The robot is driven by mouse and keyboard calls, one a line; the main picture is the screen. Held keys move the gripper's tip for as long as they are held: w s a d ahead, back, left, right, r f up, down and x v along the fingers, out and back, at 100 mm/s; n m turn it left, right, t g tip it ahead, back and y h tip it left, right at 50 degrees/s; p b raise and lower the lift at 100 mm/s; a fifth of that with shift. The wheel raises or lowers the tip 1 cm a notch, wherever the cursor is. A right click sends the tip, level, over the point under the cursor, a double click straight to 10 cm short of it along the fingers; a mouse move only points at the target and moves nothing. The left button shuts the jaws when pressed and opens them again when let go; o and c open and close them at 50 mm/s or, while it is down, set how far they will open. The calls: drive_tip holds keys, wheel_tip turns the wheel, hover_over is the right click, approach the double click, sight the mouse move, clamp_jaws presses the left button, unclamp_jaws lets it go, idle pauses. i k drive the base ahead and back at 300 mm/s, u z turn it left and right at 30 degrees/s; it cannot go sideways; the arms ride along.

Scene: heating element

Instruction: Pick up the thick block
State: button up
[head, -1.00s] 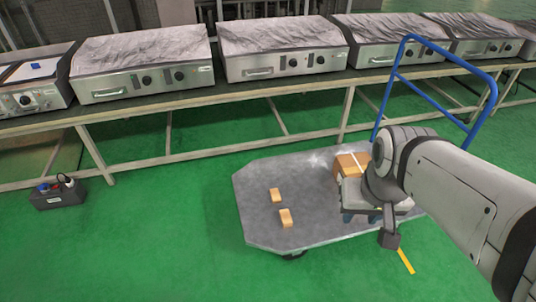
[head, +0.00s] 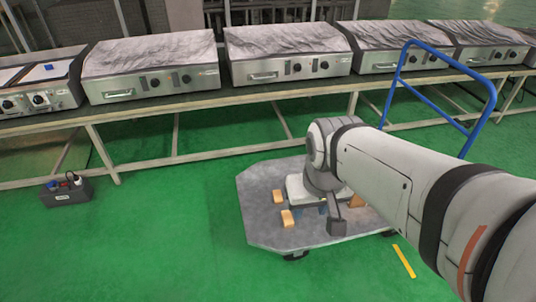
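Two small tan blocks lie on the grey platform cart (head: 262,228) in the head view. The rear block (head: 278,196) looks slightly smaller; the front block (head: 288,218) looks a bit bigger and thicker. My gripper (head: 311,210) hangs just right of the two blocks, over the cart. Its dark bluish fingers are small and partly hidden by my wrist, so I cannot tell whether they are open or shut. No block shows between them. Its height above the cart is unclear.
A larger brown box (head: 357,201) on the cart is mostly hidden behind my arm. The cart has a blue handle (head: 399,77) at right. A long table (head: 240,94) with metal griddles stands behind. A dark box (head: 66,191) sits on the green floor at left.

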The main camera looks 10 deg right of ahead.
sight(287, 219)
drive_tip(key=z, duration=0.05)
drive_tip(key=i, duration=1)
drive_tip(key=u, duration=0.1)
